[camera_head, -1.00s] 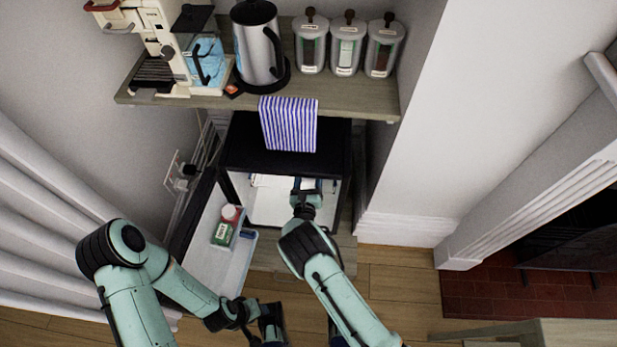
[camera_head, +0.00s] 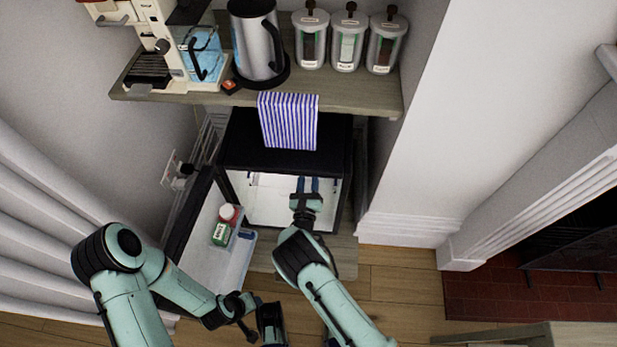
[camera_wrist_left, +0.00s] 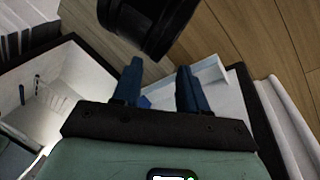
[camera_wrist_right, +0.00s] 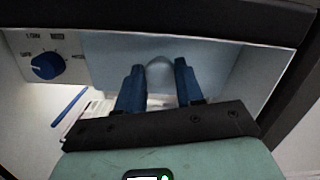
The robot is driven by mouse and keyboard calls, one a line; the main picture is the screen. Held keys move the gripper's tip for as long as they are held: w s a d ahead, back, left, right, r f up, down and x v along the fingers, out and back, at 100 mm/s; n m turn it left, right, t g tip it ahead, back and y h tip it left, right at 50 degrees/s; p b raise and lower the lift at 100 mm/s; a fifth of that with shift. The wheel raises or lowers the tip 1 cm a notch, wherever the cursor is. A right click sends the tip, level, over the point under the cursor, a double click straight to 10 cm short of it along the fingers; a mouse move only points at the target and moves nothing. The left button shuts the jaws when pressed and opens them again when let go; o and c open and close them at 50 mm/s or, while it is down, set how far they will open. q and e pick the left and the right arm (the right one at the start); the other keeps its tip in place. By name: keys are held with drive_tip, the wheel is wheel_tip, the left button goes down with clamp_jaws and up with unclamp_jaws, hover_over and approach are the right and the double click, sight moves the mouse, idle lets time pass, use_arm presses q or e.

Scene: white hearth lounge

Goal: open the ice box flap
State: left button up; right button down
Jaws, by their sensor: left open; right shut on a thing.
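The small black fridge (camera_head: 235,150) stands open under the shelf, its white inside showing. The ice box flap (camera_wrist_right: 215,65) is a pale blue, see-through panel at the top of the inside, beside a blue dial (camera_wrist_right: 44,66). It looks upright and closed in the right wrist view. My right gripper (camera_head: 307,186) reaches into the fridge; in the right wrist view its blue fingers (camera_wrist_right: 158,85) are shut on the flap's rounded grip (camera_wrist_right: 160,70). In the head view the flap is hard to make out. My left gripper (camera_head: 270,318) is open and empty, low in front of the fridge; its fingers show in the left wrist view (camera_wrist_left: 159,85).
The fridge door (camera_head: 205,235) hangs open to the left, with a red-capped carton (camera_head: 222,232) in its shelf. A kettle (camera_head: 258,45) and canisters stand above. A white wall is close on the right.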

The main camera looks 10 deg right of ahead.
use_arm(q)
drive_tip(key=w+a+f+t+b, duration=0.1)
drive_tip(key=w+a+f+b, duration=0.1)
drive_tip(key=w+f, duration=0.15)
drive_tip(key=s+a+f+n+g+b, duration=0.1)
drive_tip(key=s+f+g+b, duration=0.3)
drive_tip(key=s, duration=0.8)
drive_tip(key=shift+a+f+b, duration=0.4)
drive_tip(key=shift+f+b, duration=0.75)
drive_tip(key=shift+f, duration=1.05)
use_arm(e)
drive_tip(key=shift+s+a+f+t+h, duration=0.15)
drive_tip(key=shift+s+f+t, duration=0.1)
drive_tip(key=shift+f+t, duration=0.55)
drive_tip(key=shift+s+f+t+h, duration=0.25)
drive_tip(key=shift+f+t, duration=0.2)
drive_tip(key=shift+t, duration=0.6)
drive_tip(key=shift+s+a+f+t+h, duration=0.1)
drive_tip(key=shift+s+f+t, duration=0.2)
drive_tip(key=shift+f+t, duration=0.5)
use_arm(q)
drive_tip(key=shift+s, duration=0.1)
use_arm(e)
drive_tip(key=shift+r, duration=0.2)
drive_tip(key=c, duration=0.7)
unclamp_jaws()
drive_tip(key=shift+s, duration=0.1)
